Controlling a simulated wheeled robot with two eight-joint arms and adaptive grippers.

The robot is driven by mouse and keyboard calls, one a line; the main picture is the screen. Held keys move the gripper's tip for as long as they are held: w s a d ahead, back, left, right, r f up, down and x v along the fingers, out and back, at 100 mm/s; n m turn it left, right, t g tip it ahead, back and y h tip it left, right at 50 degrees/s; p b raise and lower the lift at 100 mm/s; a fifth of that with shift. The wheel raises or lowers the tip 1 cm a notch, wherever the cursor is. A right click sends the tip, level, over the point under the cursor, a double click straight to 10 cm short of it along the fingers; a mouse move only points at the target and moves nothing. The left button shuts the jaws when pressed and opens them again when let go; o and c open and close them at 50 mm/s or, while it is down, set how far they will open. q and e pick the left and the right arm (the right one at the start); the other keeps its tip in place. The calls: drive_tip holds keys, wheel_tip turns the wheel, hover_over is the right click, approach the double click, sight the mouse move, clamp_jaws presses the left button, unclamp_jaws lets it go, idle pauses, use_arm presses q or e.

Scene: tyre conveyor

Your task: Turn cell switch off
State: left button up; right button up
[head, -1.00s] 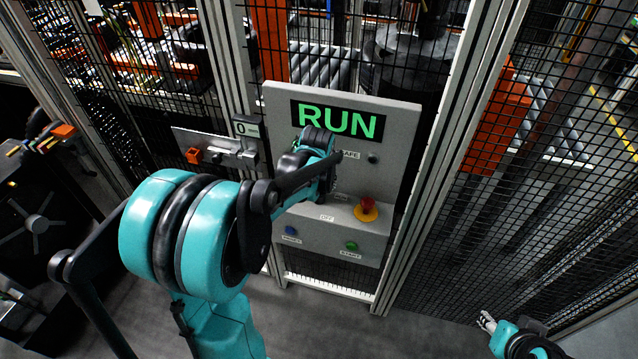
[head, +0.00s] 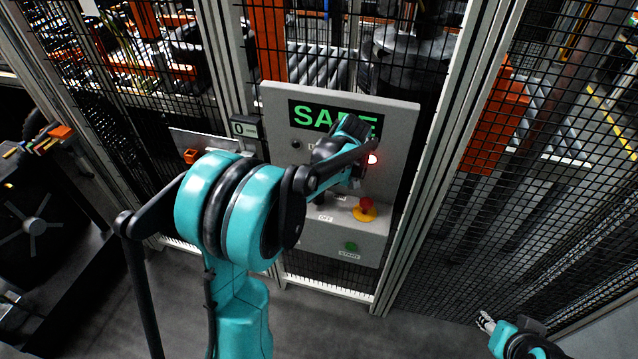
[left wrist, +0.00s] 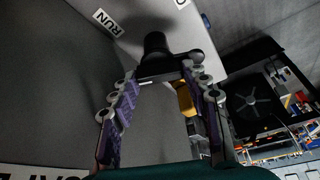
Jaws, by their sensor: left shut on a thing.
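The grey control panel (head: 400,130) stands at the fence, its display (head: 312,114) showing green letters that read SAFE, partly covered by my arm. A red lamp (head: 372,159) is lit. The black switch knob (left wrist: 155,43) shows in the left wrist view, with a RUN label (left wrist: 108,22) beside it. My left gripper (left wrist: 158,73) is shut on the knob's crossbar, its purple-padded fingers on either side. In the head view my arm hides most of the knob, above the OFF label (head: 325,218). My right gripper (head: 485,321) is at lower right, away from the panel; its jaw state is unclear.
A red emergency stop button (head: 366,203) on a yellow base is close to the right of my left gripper. A green start button (head: 351,246) sits below. Black mesh fence (head: 500,230) flanks the panel. Grey floor lies open in front.

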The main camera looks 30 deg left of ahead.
use_arm(q)
drive_tip(key=shift+w+n+g, duration=0.1)
drive_tip(key=shift+n+g, duration=0.5)
drive_tip(key=shift+n, duration=0.9)
drive_tip(key=o, duration=1.2)
drive_tip(key=shift+c, duration=0.2)
drive_tip(key=shift+r, duration=0.1)
